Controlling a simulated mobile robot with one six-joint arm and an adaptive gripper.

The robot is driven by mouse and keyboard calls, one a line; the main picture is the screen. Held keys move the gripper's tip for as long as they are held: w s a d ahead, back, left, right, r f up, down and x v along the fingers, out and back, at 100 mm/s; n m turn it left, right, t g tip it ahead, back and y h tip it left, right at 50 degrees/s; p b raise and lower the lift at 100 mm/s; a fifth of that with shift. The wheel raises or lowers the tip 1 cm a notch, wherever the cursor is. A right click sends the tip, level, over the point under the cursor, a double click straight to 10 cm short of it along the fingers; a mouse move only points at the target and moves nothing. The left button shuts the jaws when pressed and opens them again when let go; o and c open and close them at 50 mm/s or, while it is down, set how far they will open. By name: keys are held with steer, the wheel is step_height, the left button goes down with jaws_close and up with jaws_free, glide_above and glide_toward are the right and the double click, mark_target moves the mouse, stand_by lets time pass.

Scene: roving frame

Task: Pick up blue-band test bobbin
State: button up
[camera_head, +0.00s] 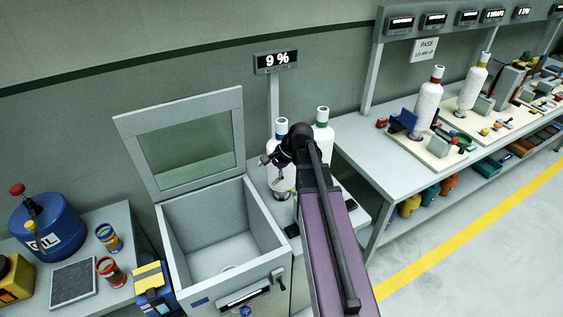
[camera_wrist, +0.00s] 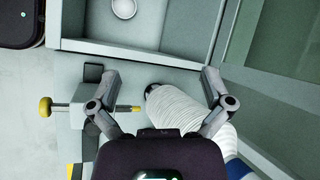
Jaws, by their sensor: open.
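The blue-band test bobbin (camera_head: 281,131) is white-wound and stands upright on a small grey stand behind my arm. Its middle is partly hidden by my gripper (camera_head: 269,160). In the wrist view the bobbin (camera_wrist: 190,108) slants between and beyond the fingers of my gripper (camera_wrist: 161,77), nearer the right finger, with its blue band at the lower right. My gripper is open, with its fingers spread wide. Whether a finger touches the bobbin is not clear.
A green-band bobbin (camera_head: 322,132) stands close at the right. An open grey chamber (camera_head: 168,240) with a raised window lid (camera_head: 190,150) is at the left. A percent display (camera_head: 276,62) rises behind. A long bench (camera_head: 370,160) with more bobbins runs right.

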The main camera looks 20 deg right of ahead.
steer(key=w+d+r+m+t+y+p, duration=0.1)
steer(key=d+r+m+t, duration=0.1)
steer(key=d+r+m, duration=0.2)
steer(key=w+d+r+m+t+y+p, duration=0.1)
steer(key=d+r+m, duration=0.3)
steer(key=d, duration=0.6)
steer(key=w+d+r+m+t+y+p, duration=0.1)
steer(key=w+d+r+m+t+p, duration=0.1)
steer(key=d, duration=0.5)
step_height(320, 180, up, 3)
steer(key=w+m+t, duration=0.1)
steer(key=m, duration=0.2)
steer(key=shift+w+d+t+y, duration=0.15)
steer(key=shift+w+t+y, duration=0.15)
steer(key=shift+y, duration=0.1)
steer(key=shift+f, duration=0.15)
steer(key=b+x, duration=0.3)
steer(key=x, duration=0.5)
steer(key=shift+w+a, duration=0.2)
steer(key=shift+f, duration=0.15)
steer(key=b+x, duration=0.2)
steer(key=x, duration=0.3)
steer(key=shift+w, duration=0.15)
